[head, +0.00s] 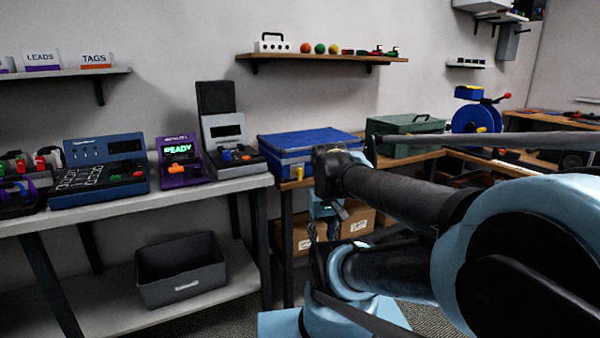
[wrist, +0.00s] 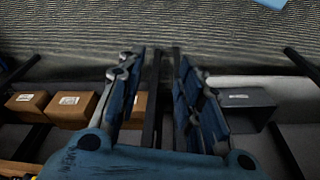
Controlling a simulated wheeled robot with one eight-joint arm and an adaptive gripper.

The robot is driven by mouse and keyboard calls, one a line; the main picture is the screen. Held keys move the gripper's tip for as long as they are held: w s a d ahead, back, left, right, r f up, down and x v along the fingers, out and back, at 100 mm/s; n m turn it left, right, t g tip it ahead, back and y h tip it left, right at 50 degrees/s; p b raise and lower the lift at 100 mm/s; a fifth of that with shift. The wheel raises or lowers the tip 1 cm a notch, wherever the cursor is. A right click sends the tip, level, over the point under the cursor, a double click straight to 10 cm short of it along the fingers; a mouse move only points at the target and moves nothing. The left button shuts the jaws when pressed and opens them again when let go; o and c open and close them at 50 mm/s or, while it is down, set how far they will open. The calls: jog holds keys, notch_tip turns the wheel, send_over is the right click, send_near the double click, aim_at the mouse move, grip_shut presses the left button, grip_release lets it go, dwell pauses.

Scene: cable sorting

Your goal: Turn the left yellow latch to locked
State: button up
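A blue case (head: 312,141) sits closed on the wooden bench, left of my arm in the head view. A small yellow latch (head: 300,172) shows on its front face; its exact turn is too small to tell. Any latch further right is hidden behind my arm. My gripper (wrist: 160,62) hangs pointing down in front of the bench, below and right of the yellow latch in the head view. In the wrist view its two blue fingers stand apart with nothing between them. It touches neither the case nor the latch.
A grey bench (head: 230,183) with several electronic devices stands left of the case. A green case (head: 405,125) and a blue cable reel (head: 478,118) lie to the right. Cardboard boxes (head: 358,222) and a dark bin (head: 180,270) sit below on lower shelves.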

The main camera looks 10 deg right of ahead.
jog(key=w+r+n+g, duration=0.1)
jog(key=w+r+n, duration=0.1)
jog(key=w+r, duration=1.4)
notch_tip(320, 180, up, 8)
jog(key=f+n+g, duration=0.1)
send_over(300, 168)
jog(key=f, duration=1.6)
jog(key=shift+w+f, duration=0.1)
jog(key=shift+w, duration=0.1)
jog(key=shift+c, duration=0.5)
grip_shut()
